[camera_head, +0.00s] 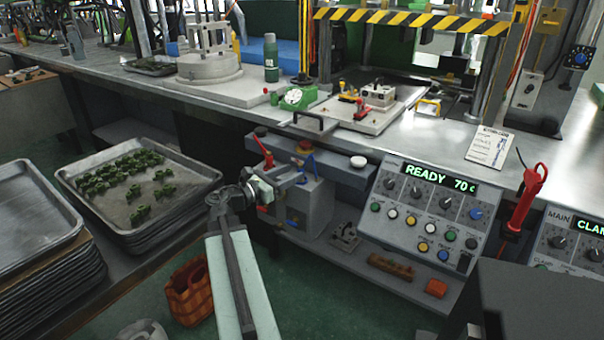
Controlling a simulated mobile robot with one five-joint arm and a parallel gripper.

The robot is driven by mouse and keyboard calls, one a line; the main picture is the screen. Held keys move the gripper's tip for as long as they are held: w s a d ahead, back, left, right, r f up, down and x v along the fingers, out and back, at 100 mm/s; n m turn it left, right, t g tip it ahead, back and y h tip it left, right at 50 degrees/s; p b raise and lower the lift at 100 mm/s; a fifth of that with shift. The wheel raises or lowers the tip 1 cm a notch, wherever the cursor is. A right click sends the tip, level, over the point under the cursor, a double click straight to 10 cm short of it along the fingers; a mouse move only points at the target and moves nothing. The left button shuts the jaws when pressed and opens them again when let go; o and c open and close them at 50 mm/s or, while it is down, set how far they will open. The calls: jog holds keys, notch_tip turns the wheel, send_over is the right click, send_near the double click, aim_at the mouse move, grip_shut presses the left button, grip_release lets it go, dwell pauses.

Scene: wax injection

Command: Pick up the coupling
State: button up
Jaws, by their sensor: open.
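I cannot say for sure which part is the coupling. My arm reaches up from the bottom centre, and my gripper (292,179) is at its end, small in the picture and open. It is in front of the grey bench-front ledge, near a red-handled lever (264,150) and a blue fitting (310,162). I cannot tell whether it touches them. A brown, ridged, roughly cylindrical part (390,266) lies on the lower shelf, right of and below my gripper. A small dark metal fitting (345,237) is on the same shelf, left of the brown part.
A metal tray (195,172) of green pieces stands at left, beside stacked trays (35,225). A control panel (425,210) reading READY 70 c is at right. An orange block (436,288) sits below it. A woven basket (190,290) stands on the green floor.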

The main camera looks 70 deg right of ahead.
aim_at(301, 168)
jog(key=x, duration=0.4)
jog(key=shift+s+d+f, duration=0.1)
jog(key=shift+s+d, duration=0.1)
jog(key=shift+s, duration=0.05)
grip_shut()
notch_tip(301, 168, up, 10)
jog(key=p, duration=1)
